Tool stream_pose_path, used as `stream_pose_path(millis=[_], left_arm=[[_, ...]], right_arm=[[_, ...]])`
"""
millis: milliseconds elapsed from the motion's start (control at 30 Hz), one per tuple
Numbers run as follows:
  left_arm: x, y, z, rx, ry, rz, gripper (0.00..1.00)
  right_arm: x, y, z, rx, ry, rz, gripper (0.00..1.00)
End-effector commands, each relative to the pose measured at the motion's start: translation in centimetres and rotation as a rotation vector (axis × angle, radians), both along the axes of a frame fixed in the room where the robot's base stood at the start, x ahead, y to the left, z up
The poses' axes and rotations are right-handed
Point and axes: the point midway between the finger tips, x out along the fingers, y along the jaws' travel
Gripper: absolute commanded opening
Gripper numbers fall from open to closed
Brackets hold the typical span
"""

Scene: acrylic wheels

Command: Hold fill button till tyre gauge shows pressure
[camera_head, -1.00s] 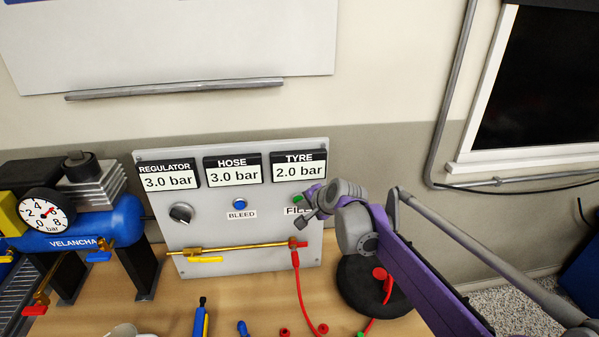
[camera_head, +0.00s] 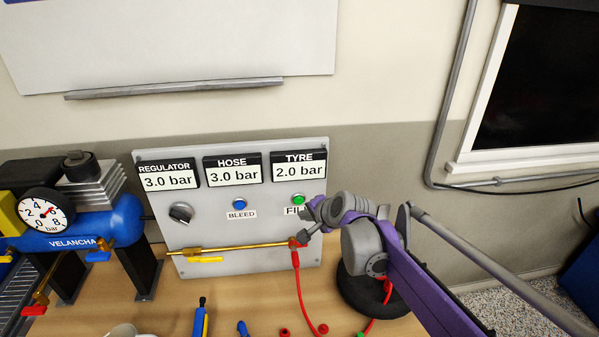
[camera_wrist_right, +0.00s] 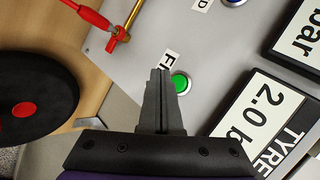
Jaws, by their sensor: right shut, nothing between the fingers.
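The green fill button (camera_head: 298,200) is on the grey panel, under the tyre gauge (camera_head: 298,166), which reads 2.0 bar. My right gripper (camera_head: 304,226) is shut and empty, just below and right of the button, over the edge of the FILL label (camera_head: 293,211). In the right wrist view the shut fingertips (camera_wrist_right: 161,72) lie beside the green button (camera_wrist_right: 180,83), which is uncovered. I cannot tell whether the fingers touch the panel. The tyre (camera_head: 352,292) is a black ring on the bench, partly hidden by my right arm. My left gripper is not in view.
The hose gauge (camera_head: 233,169) and regulator gauge (camera_head: 168,175) both read 3.0 bar. A blue bleed button (camera_head: 239,203), a knob (camera_head: 181,213) and a brass pipe (camera_head: 240,246) with a red hose (camera_head: 299,285) are nearby. A blue compressor (camera_head: 75,228) stands at left.

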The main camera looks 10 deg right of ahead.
Motion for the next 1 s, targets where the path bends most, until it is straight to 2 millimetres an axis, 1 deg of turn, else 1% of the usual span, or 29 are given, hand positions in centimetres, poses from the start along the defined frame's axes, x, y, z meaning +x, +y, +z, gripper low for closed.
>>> stream_pose_path(millis=[100, 300, 1000], left_arm=[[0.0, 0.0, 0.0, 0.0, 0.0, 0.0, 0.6], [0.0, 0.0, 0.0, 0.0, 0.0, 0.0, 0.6], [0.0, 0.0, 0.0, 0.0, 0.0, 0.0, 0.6]], right_arm=[[-1.3, 0.1, 0.0, 0.0, 0.0, 0.0, 0.0], [-2.5, 0.2, 0.0, 0.0, 0.0, 0.0, 0.0], [-2.5, 0.2, 0.0, 0.0, 0.0, 0.0, 0.0]])
